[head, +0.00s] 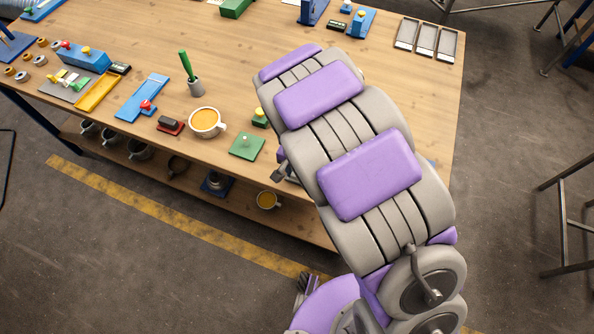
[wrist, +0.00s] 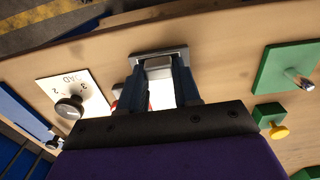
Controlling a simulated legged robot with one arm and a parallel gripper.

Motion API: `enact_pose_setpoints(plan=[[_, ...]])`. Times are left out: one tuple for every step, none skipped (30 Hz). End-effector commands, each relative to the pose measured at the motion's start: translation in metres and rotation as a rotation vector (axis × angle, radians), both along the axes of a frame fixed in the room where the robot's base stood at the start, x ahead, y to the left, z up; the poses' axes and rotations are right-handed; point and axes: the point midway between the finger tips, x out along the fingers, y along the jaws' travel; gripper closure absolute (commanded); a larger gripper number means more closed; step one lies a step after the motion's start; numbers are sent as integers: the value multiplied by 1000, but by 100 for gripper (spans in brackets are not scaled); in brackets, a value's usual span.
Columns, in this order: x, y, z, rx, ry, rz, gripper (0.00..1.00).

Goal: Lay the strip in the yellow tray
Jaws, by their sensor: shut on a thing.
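The yellow tray (head: 97,92) lies on the left part of the bench in the head view, long and shallow, with no strip seen in it. In the wrist view my gripper (wrist: 159,75) points at the bench with its two dark fingers around a pale grey piece (wrist: 158,64), which looks like the strip. A grey-rimmed holder (wrist: 150,53) shows at the fingertips; whether the piece touches it I cannot tell. My arm hides the gripper in the head view. The yellow tray is outside the wrist view.
A white dial plate (wrist: 77,96) and a green plate (wrist: 284,72) flank the gripper. On the bench are an orange-filled cup (head: 205,122), a pen holder (head: 196,88), a blue plate (head: 142,98) and a blue block (head: 84,57). Three grey trays (head: 426,41) lie at the far right.

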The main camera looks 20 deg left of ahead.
Motion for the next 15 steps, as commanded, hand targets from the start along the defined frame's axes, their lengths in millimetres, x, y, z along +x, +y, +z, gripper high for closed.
enact_pose_setpoints(plan=[[0, 0, 6, 1, -1, 0, 92], [0, 0, 8, 1, 0, 0, 92], [0, -1, 11, 1, 0, 0, 92], [0, -1, 13, 1, 0, 0, 92], [0, -1, 15, 1, 0, 0, 92], [0, -1, 18, 1, 0, 0, 92], [0, -1, 20, 1, 0, 0, 92], [0, -1, 22, 1, 0, 0, 92], [0, -1, 25, 1, 0, 0, 92], [0, -1, 27, 1, 0, 0, 92], [0, -1, 29, 1, 0, 0, 92], [0, -1, 32, 1, -1, 0, 92], [1, 0, 34, 1, -1, 0, 92], [1, 0, 36, 1, -1, 0, 92], [1, 0, 39, 1, -2, 0, 92]])
